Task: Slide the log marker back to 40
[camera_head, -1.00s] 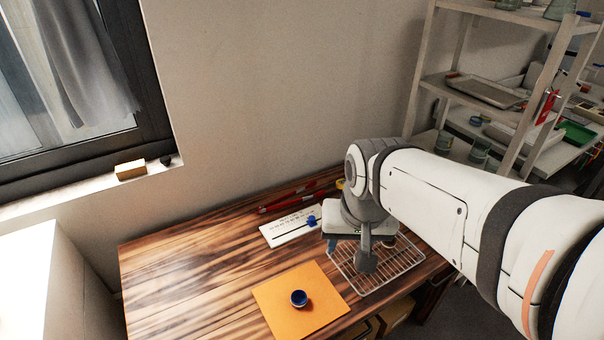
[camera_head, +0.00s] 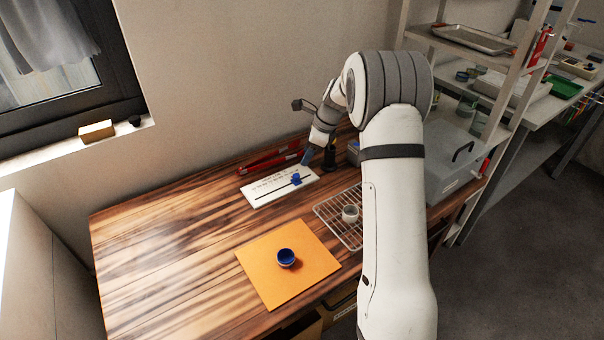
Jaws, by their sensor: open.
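The log marker is a small blue slider (camera_head: 296,179) on a white log board (camera_head: 266,193), towards the right end of its dark slot. The board lies flat on the wooden table near the wall. Its printed scale is too small to read, so I cannot tell the marker's value. My gripper (camera_head: 309,156) is open, above and slightly right of the marker, apart from it. A bluish fingertip shows; the other finger is hard to make out.
Red pens (camera_head: 268,162) lie behind the board. A wire rack (camera_head: 326,208) holds a small pale cup (camera_head: 350,213). An orange mat (camera_head: 262,268) bears a blue-rimmed cup (camera_head: 286,257). A dark upright object (camera_head: 330,156) stands beside my gripper. The table's left side is clear.

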